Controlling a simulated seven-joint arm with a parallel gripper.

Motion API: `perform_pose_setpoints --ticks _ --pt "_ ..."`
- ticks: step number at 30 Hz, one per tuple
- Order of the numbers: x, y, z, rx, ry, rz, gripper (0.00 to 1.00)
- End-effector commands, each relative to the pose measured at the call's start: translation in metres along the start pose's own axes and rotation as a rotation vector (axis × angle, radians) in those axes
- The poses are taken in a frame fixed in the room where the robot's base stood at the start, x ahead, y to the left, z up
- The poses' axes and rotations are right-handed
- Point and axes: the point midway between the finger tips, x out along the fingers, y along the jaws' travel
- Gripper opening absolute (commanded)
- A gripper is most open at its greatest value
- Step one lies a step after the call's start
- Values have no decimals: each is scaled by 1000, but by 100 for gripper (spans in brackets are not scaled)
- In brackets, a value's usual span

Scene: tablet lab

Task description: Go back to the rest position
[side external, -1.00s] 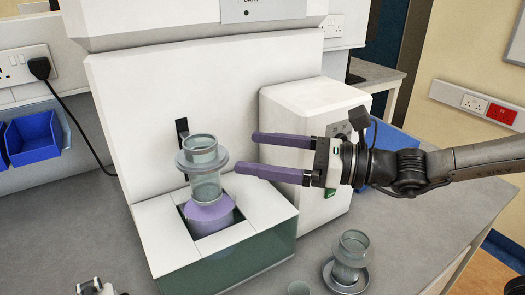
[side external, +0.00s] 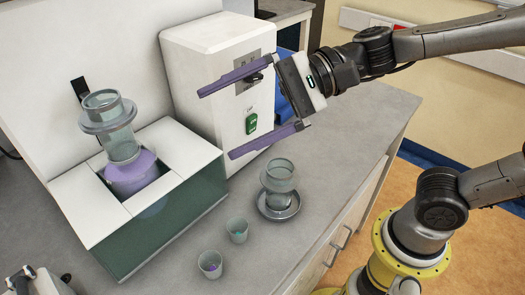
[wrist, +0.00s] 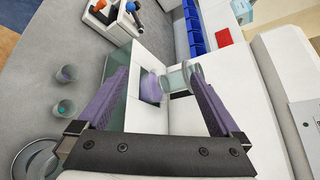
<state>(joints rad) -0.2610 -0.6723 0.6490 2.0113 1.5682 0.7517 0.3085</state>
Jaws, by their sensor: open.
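My gripper (side external: 216,124) is open and empty, with its two long purple fingers spread apart. It is in the air to the right of the glass vessel (side external: 122,145), in front of the white box with a green switch (side external: 205,60). The vessel has a wide collar and stands upright in a purple holder (side external: 132,178) set in the opening of the white-topped machine (side external: 85,215). In the wrist view, my gripper (wrist: 160,75) has the vessel (wrist: 178,80) and purple holder (wrist: 151,88) beyond and between its fingers, apart from them.
A second glass vessel (side external: 279,178) stands on a round metal dish (side external: 290,208). Two small cups, one with green (side external: 237,231) and one with purple contents (side external: 210,264), stand nearby. Blue bins (wrist: 194,28) show in the wrist view. The bench to the right is clear.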

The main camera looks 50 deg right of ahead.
Motion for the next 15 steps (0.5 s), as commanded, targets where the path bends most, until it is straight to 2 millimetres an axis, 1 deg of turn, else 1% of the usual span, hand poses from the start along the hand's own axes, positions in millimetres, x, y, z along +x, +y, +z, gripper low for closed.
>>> perform_pose_setpoints --ticks 1,3,8,11,15 --pt "-11 10 -1 -98 24 45 100" --pt "-24 26 -5 -234 58 118 100" --pt "-60 63 -22 -532 143 305 100" --pt "-86 84 -37 -705 200 434 100" --pt "-128 109 -62 -928 285 634 100"
